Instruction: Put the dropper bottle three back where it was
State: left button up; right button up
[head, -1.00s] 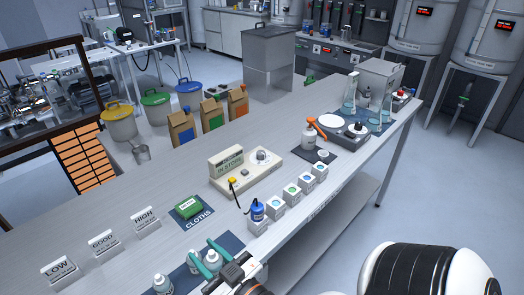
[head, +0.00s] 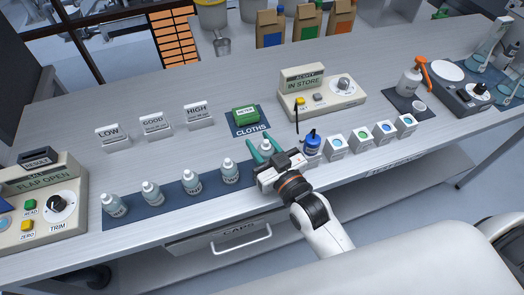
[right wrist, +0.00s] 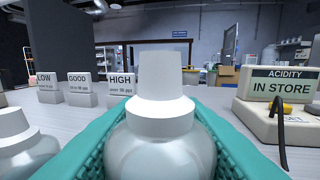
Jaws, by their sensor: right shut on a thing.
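My right gripper (head: 263,148) is shut on a white dropper bottle (head: 267,144) at the right end of the blue bottle mat (head: 172,200). In the right wrist view the bottle (right wrist: 160,115) stands upright between the teal fingers, its white cap upward. Its label is hidden, and I cannot tell whether its base touches the mat. Several similar dropper bottles stand in a row to the left, the nearest being this bottle (head: 229,174); part of it also shows in the right wrist view (right wrist: 20,150). My left gripper is not in view.
Behind are the green cloths pack (head: 245,115), the acidity unit (head: 318,100) and LOW, GOOD, HIGH signs (head: 155,124). The salt unit (head: 40,210) reads FLAP OPEN.

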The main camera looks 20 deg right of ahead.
notch_tip(320, 180, down, 2)
jog(key=shift+f, duration=0.2)
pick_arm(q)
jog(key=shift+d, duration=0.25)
pick_arm(e)
jog(key=shift+f, duration=0.1)
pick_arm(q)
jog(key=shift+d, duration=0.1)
pick_arm(e)
jog(key=o, duration=1)
jog(key=shift+f, duration=0.1)
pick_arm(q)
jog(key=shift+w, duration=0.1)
pick_arm(e)
jog(key=shift+s, duration=0.2)
jog(key=b+v, duration=0.2)
jog(key=v, duration=0.8)
jog(key=shift+s+d, duration=0.1)
jog(key=shift+s, duration=0.05)
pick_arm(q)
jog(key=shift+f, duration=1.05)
pick_arm(e)
jog(key=shift+s+d, duration=0.2)
jog(key=shift+s, duration=0.45)
